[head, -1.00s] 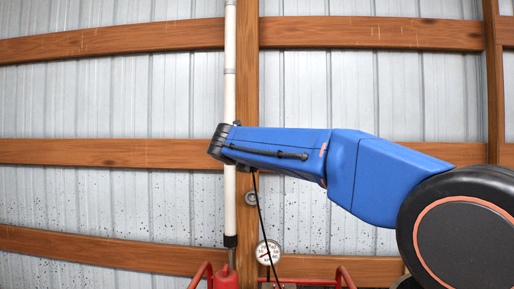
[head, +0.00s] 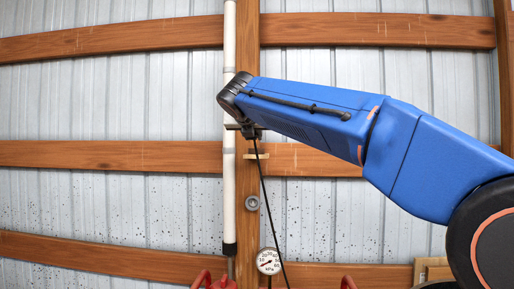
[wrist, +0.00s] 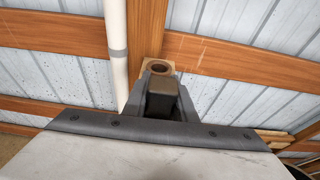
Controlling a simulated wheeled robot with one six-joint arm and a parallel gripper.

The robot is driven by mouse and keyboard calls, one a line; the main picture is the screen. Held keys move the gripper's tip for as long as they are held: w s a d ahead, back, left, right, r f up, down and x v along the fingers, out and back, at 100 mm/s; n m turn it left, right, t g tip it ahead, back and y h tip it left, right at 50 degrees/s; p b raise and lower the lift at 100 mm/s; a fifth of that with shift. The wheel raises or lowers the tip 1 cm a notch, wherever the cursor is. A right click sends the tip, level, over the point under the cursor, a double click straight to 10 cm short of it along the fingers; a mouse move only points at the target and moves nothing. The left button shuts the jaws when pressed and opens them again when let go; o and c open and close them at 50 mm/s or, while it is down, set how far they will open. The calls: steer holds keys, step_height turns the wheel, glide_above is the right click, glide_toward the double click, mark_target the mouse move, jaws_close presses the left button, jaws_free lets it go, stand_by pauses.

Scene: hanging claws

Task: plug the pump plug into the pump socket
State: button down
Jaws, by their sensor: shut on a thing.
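My gripper (wrist: 161,104) is shut on a dark, block-shaped plug (wrist: 162,87), which sits between the two fingers in the wrist view. A black cable (head: 267,205) hangs from the gripper in the head view. Just beyond the plug in the wrist view is a round brown ring with a dark centre, which looks like the pump socket (wrist: 158,68). It sits on a small wooden plate on the post. The plug appears just below the ring in that view; I cannot tell the gap in depth. In the head view my gripper (head: 248,132) hides the ring.
A white vertical pipe (head: 229,190) runs close to the left of the wooden post (head: 243,215). Horizontal beams cross the metal wall. Red parts (head: 209,281) stand at the bottom.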

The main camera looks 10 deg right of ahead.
glide_toward(257, 145)
steer(key=w, duration=0.1)
steer(key=w+d, duration=0.1)
steer(key=w, duration=0.1)
steer(key=w+d, duration=0.1)
steer(key=w, duration=0.1)
steer(key=shift+w+d+r, duration=0.15)
steer(key=shift+w+r, duration=0.05)
steer(key=shift+f, duration=1.55)
steer(key=c, duration=1.5)
jaws_free()
steer(key=shift+o, duration=0.2)
steer(key=shift+f, duration=0.1)
steer(key=shift+s, duration=0.2)
steer(key=v, duration=1.7)
steer(key=shift+s+d+f, duration=0.15)
steer(key=shift+d, duration=0.1)
